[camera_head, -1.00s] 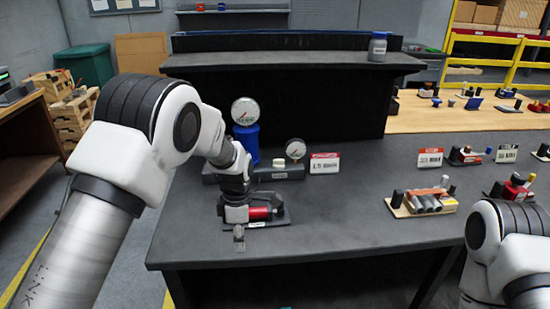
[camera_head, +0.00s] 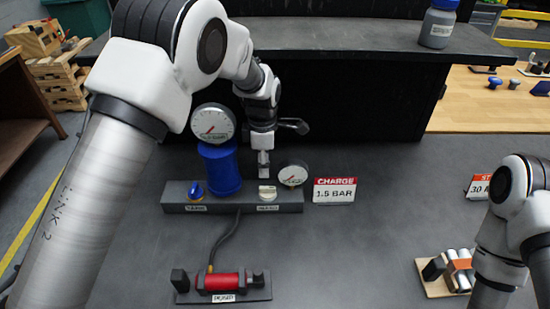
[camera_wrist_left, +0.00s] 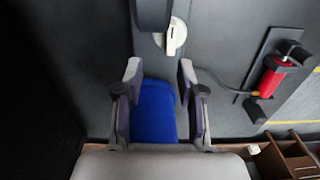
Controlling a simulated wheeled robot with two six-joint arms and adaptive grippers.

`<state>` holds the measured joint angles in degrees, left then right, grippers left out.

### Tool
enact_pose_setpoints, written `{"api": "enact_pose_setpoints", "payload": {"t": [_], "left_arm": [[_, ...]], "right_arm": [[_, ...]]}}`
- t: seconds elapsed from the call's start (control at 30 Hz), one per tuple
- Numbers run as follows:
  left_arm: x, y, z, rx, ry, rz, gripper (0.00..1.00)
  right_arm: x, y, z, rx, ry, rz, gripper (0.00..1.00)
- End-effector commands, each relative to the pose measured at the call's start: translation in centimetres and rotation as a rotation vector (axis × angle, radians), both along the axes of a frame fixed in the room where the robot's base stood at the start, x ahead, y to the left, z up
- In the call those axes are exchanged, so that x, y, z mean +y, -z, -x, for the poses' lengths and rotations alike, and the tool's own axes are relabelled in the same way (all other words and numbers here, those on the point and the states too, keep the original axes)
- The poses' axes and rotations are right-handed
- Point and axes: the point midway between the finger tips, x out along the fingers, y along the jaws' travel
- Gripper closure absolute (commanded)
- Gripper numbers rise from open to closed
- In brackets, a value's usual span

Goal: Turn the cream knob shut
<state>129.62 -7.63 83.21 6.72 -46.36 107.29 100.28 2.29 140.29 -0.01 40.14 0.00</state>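The cream knob (camera_head: 267,192) sits on the right part of a dark block (camera_head: 228,207), beside a small gauge (camera_head: 292,175). In the left wrist view the cream knob (camera_wrist_left: 176,37) lies beyond the fingertips. My left gripper (camera_head: 263,169) points down above the knob, apart from it as far as I can tell. In the left wrist view my left gripper (camera_wrist_left: 159,69) is open, its fingers apart, with the blue cylinder (camera_wrist_left: 154,112) seen between them. My right gripper is out of view.
The blue cylinder (camera_head: 219,168) with a large gauge (camera_head: 213,123) stands left of the knob. A blue knob (camera_head: 196,189) is at the block's left. A red cylinder (camera_head: 222,282) lies in front. A charge sign (camera_head: 335,190) stands to the right. The table's middle right is clear.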

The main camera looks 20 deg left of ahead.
Motion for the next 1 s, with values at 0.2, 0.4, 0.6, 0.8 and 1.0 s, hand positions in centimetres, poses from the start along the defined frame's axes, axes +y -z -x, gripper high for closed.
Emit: {"api": "enact_pose_setpoints", "payload": {"t": [0.2, 0.4, 0.6, 0.8, 1.0], "left_arm": [[0.0, 2.1, 0.2, 0.004, 0.000, 0.000, 0.61], [0.0, 5.9, 0.2, 0.004, 0.000, 0.000, 0.61], [0.0, 7.7, 0.2, 0.000, 0.000, 0.000, 0.61], [0.0, 7.8, 0.2, 0.000, 0.000, 0.000, 0.69], [0.0, 7.8, 0.2, 0.001, 0.000, 0.000, 1.00]], "right_arm": [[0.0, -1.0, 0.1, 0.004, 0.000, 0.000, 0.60], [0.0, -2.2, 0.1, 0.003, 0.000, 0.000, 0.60], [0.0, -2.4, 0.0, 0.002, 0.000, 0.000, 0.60], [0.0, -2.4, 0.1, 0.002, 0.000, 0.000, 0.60], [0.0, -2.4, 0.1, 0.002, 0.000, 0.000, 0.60]]}}
